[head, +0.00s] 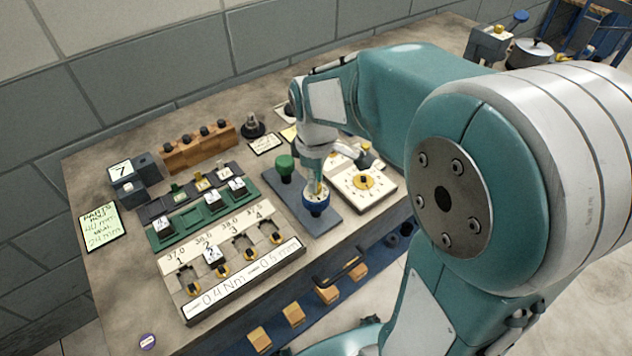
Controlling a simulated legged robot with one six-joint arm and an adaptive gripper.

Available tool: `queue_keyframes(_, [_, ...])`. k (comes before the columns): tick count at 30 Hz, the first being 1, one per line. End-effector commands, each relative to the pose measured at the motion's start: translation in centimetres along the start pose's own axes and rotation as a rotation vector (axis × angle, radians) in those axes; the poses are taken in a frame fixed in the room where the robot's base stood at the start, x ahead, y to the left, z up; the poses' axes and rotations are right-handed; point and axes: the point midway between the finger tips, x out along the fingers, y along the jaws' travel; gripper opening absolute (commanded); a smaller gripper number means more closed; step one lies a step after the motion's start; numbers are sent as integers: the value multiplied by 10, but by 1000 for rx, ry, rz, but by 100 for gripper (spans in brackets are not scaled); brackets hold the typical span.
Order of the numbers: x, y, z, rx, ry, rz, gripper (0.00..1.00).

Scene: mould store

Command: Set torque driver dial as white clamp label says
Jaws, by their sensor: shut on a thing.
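The clamp block (250,262) stands at the table's front, with numbered slots 1 to 4. Its white label (252,275) reads what looks like "0.4 Nm — 0.5 mm". A blue round-topped piece (316,207), which looks like the torque driver, stands on a blue-grey plate (325,223). My gripper (317,187) points down and is shut on the top of this piece; the fingers partly cover it, and I cannot read its setting. Right of it, a white dial plate (376,191) carries a yellow knob with a dark pointer (362,182); its marks are too small to read.
A green-knobbed tool (285,166) stands close left of my gripper. A green tray (188,222), a wooden rack (197,152), a "7" sign (122,170) and a green note (100,227) lie further left. Orange-handled pieces (293,313) sit below the front edge.

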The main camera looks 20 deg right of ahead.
Motion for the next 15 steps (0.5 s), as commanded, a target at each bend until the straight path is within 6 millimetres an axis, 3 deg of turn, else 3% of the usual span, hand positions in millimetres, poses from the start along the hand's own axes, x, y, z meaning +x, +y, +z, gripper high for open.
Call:
queue_keyframes(5, [5,-3,2,-137,-10,-13,0])
queue_keyframes(15, [5,-3,2,-172,-10,-14,0])
